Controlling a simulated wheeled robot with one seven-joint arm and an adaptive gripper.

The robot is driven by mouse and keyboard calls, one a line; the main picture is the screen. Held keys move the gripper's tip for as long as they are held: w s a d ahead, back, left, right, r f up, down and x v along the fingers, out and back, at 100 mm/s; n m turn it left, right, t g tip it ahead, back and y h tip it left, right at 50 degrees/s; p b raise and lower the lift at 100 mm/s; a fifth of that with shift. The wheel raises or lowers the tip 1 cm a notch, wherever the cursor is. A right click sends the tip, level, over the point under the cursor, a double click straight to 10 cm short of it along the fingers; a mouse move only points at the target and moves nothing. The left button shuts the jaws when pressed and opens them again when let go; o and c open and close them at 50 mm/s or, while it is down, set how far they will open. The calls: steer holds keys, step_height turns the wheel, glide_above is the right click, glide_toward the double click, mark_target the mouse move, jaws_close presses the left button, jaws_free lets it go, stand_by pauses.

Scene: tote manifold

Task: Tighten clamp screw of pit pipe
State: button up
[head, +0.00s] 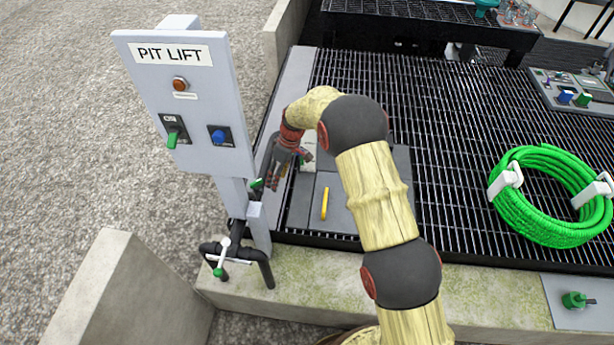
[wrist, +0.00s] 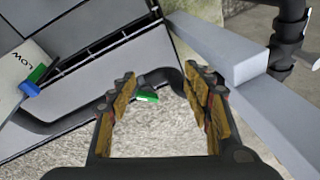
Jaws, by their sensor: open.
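The black pit pipe (head: 265,265) stands at the foot of the PIT LIFT post. A white clamp-like part (head: 225,243) with a green-tipped bar (head: 218,271) sits on it. A second green-ended part (head: 257,184) shows higher up, just left of my gripper (head: 276,178). My gripper is open and empty, above the corner between the post and the grating. In the wrist view my gripper (wrist: 165,100) has its fingers apart. A black pipe (wrist: 160,75) with a green piece (wrist: 147,96) shows between and beyond them; I cannot tell whether this is the clamp screw.
The PIT LIFT panel (head: 185,95) and its grey post (head: 232,190) stand left of my gripper. A grey cover with a yellow handle (head: 324,203) lies to the right. A green hose coil (head: 540,195) lies on the grating at far right. A concrete kerb (head: 300,280) runs in front.

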steer(key=s+d+r+m+h, duration=0.1)
steer(key=s+d+r+m, duration=0.4)
steer(key=s+d+r, duration=0.3)
step_height(320, 180, up, 4)
steer(key=d, duration=0.2)
steer(key=shift+d+t+b, duration=0.3)
steer(key=shift+d+b, duration=0.05)
steer(key=shift+c, duration=0.4)
